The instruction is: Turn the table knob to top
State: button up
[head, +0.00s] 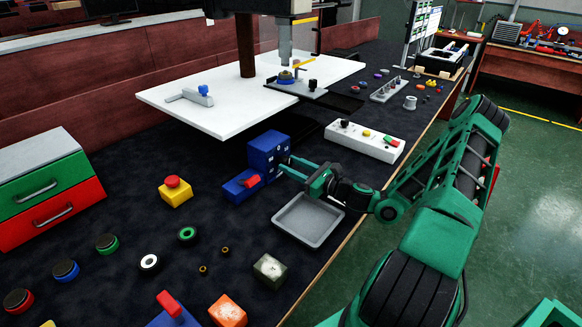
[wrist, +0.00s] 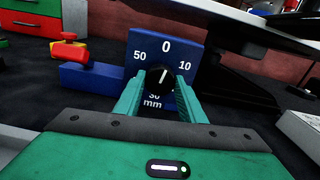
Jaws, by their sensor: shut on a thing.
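The table knob (wrist: 159,78) is a black round dial with a white mark, on the front of a blue box (wrist: 131,42). The box face shows 0 at top, 10 at right, 50 at left and 30 mm at the bottom, partly hidden. The white mark points roughly upward, a little right of straight up. My gripper (wrist: 157,92) is shut on the knob, one green finger at each side. In the head view the blue box (head: 267,152) stands left of my gripper (head: 286,163), and the knob is too small to make out there.
A blue base with a red switch (head: 250,181) extends left of the box. A grey tray (head: 307,220) lies in front. A white control panel (head: 364,141) is behind right. The white table plate (head: 215,115) is above and behind. A yellow emergency button (head: 174,191) stands left.

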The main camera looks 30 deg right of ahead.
jog(key=shift+w+d+n, duration=0.1)
jog(key=shift+d+n, duration=0.05)
jog(key=shift+n, duration=0.85)
jog(key=o, duration=1)
jog(key=shift+o, duration=0.2)
jog(key=v, duration=1)
jog(key=shift+s+d+f, duration=0.1)
jog(key=shift+s, duration=0.25)
